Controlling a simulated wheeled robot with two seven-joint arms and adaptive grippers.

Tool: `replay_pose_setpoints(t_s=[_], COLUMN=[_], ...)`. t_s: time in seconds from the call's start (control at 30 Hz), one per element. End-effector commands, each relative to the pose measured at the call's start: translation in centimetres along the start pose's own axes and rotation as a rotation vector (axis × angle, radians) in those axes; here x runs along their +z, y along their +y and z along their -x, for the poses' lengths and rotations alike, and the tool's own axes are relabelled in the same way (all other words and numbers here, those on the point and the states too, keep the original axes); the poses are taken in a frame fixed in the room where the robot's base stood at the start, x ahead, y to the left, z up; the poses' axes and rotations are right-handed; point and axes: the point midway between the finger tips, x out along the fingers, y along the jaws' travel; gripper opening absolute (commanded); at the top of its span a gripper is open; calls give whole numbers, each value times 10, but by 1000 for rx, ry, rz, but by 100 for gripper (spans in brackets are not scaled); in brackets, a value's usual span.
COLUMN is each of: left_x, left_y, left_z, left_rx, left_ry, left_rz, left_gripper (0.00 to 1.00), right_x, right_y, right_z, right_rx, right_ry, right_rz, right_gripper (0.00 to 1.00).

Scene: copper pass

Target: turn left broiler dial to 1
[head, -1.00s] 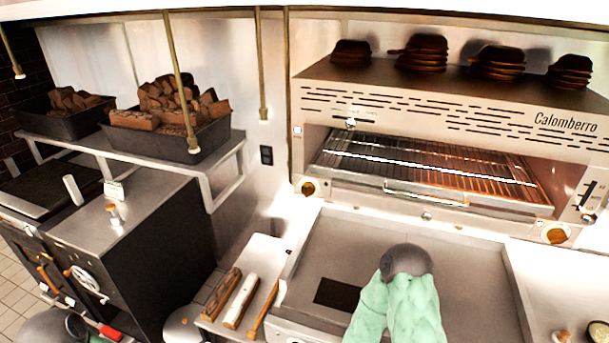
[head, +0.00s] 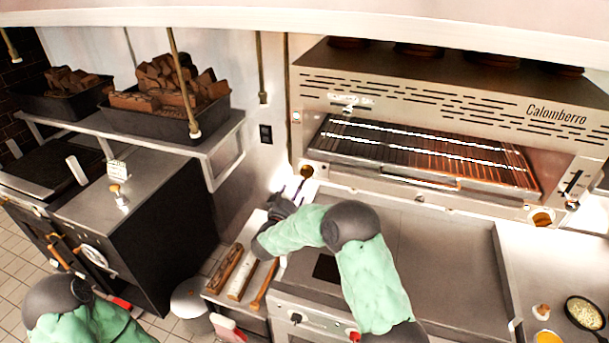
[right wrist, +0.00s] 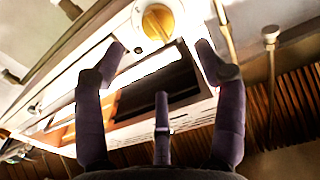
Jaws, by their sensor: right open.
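The left broiler dial (head: 307,171) is a small brass-orange knob on the lower left front corner of the steel broiler (head: 440,115). In the right wrist view the dial (right wrist: 158,22) is a yellow knob on a white round base, at the top, beyond and between the fingertips. My right gripper (head: 297,186) is just below the dial in the head view, and its spread fingers show in the right wrist view (right wrist: 165,58). It is open and empty, apart from the dial. The dial's markings cannot be read.
A second dial (head: 542,218) is at the broiler's right corner. A flat griddle (head: 440,250) lies below the broiler. A pan (head: 585,313) stands at the right. Black wood bins (head: 150,122) sit on a shelf.

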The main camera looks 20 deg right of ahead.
Motion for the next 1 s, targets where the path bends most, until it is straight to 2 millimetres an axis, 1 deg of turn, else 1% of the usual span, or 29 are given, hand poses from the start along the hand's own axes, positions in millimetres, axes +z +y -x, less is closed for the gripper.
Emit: replay_pose_setpoints(t_s=[0.03, 0.3, 0.5, 0.7, 0.97, 1.0], left_x=[0, 0, 0, 1, 1, 1], left_y=[1, 5, 6, 7, 7, 7], left_z=[3, 13, 18, 20, 20, 20], left_rx=[0, 0, 0, 0, 0, 0], left_ry=[0, 0, 0, 0, 0, 0], left_rz=[0, 0, 0, 0, 0, 0], left_gripper=[40, 40, 40, 40, 40, 40], right_x=[-1, -1, 0, 0, 0, 0], right_y=[1, 1, 0, 0, 0, 0], right_z=[-8, -56, -83, -94, -95, -95], right_rx=[2, 1, -1, -3, -3, -3], right_ry=[1, 0, -1, -2, -1, -1], right_rz=[-1, -1, 0, 0, 0, 0], right_gripper=[70, 70, 70, 70, 70, 65])
